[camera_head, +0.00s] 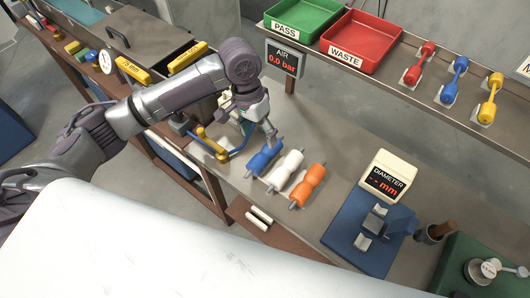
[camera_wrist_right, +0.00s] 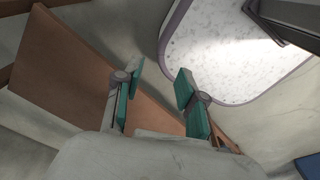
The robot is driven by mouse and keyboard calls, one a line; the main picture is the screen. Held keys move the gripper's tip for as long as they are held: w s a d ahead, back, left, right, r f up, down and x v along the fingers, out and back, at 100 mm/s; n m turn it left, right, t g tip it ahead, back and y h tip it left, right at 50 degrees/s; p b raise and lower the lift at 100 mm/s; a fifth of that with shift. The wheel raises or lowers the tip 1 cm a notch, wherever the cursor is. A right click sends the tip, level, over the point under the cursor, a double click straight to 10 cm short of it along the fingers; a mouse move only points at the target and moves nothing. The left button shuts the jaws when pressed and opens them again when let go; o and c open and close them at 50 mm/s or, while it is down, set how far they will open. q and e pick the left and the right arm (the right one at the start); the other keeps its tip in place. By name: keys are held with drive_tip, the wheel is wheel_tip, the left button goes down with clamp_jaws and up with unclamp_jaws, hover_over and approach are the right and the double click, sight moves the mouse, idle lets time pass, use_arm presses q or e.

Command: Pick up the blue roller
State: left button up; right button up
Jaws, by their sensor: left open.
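The blue roller (camera_head: 264,158) lies on the grey bench top in the head view, at the left end of a row with a white roller (camera_head: 286,165) and an orange roller (camera_head: 307,186). My left gripper (camera_head: 258,128) is open and empty just above and behind the blue roller; part of it is hidden by the arm. I cannot tell if a fingertip touches the roller. My right gripper shows in the right wrist view (camera_wrist_right: 160,96), with its teal pads apart and nothing between them. No roller shows in that view.
A blue-and-yellow tool (camera_head: 222,152) lies left of the rollers. The blue diameter gauge (camera_head: 350,235) stands to the right.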

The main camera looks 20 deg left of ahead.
sight(263, 152)
use_arm(q)
drive_tip(key=shift+d+f, duration=0.15)
drive_tip(key=shift+f, duration=0.55)
drive_tip(key=shift+w+f, duration=0.1)
drive_tip(key=shift+f, duration=0.3)
drive_tip(key=shift+d+f, duration=0.1)
drive_tip(key=shift+f, duration=0.15)
drive_tip(key=shift+f+p, duration=0.25)
drive_tip(key=shift+p, duration=0.1)
drive_tip(key=f, duration=0.2)
drive_tip(key=s+f+p, duration=0.1)
drive_tip(key=shift+d+f, duration=0.25)
drive_tip(key=shift+d, duration=0.15)
drive_tip(key=shift+f, duration=0.45)
clamp_jaws()
use_arm(e)
drive_tip(key=shift+w+d+r, duration=0.15)
drive_tip(key=shift+w+r, duration=0.1)
drive_tip(key=shift+r, duration=0.3)
drive_tip(key=shift+w+d+r, duration=0.15)
drive_tip(key=shift+w+r, duration=0.05)
drive_tip(key=shift+r, duration=0.35)
use_arm(q)
drive_tip(key=shift+r, duration=0.15)
